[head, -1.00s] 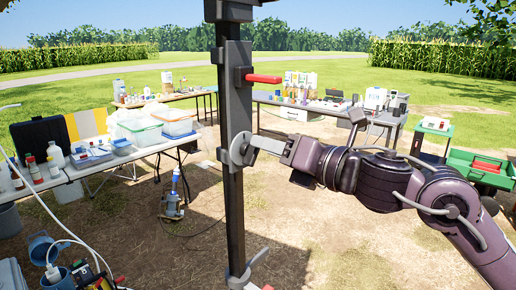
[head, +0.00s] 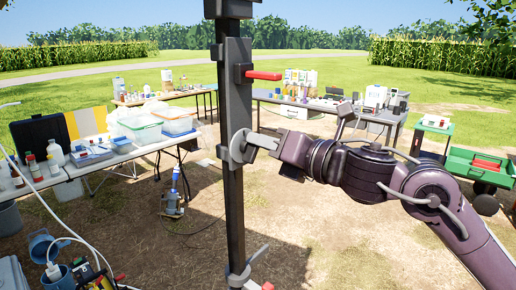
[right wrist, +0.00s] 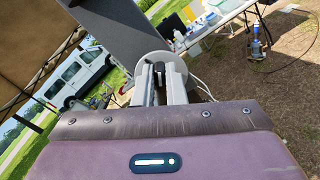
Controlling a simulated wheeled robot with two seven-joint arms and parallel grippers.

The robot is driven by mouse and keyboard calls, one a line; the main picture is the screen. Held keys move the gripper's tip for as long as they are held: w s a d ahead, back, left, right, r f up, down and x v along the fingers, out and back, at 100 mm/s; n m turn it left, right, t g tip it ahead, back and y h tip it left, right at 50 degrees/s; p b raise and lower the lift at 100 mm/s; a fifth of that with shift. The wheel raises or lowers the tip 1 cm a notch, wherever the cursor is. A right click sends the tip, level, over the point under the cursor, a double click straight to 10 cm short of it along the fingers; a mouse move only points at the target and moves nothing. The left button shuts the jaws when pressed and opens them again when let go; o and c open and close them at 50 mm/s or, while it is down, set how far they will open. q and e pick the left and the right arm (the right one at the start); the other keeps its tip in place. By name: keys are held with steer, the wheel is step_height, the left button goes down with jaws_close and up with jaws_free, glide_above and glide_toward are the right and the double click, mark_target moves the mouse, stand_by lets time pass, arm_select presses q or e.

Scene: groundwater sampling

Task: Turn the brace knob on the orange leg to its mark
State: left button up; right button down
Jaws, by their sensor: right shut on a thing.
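A dark upright leg (head: 234,200) stands in the middle of the head view; I see no orange on its post. A round pale grey knob (head: 237,149) sits on its side at mid-height. The knob also shows in the right wrist view (right wrist: 146,63), just beyond the fingertips. My right gripper (head: 250,141) reaches in from the right and is shut on the knob's grip, which the fingers mostly hide. No mark on the knob can be made out. My left gripper is not in view.
A red lever (head: 263,78) sticks out of the leg above the knob, and a grey lever (head: 256,256) sits low on it. A table with bins (head: 95,165) stands left, other tables behind, and a green cart (head: 480,165) right. Open ground lies between.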

steer(key=n+b, duration=0.3)
steer(key=b, duration=0.1)
steer(key=n+b, duration=0.1)
steer(key=n, duration=0.1)
steer(key=shift+s+a+n+b, duration=0.25)
steer(key=shift+s+n+b, duration=0.05)
steer(key=shift+s+b, duration=0.1)
steer(key=shift+r, duration=0.1)
steer(key=shift+n+b, duration=0.4)
steer(key=shift+n, duration=0.1)
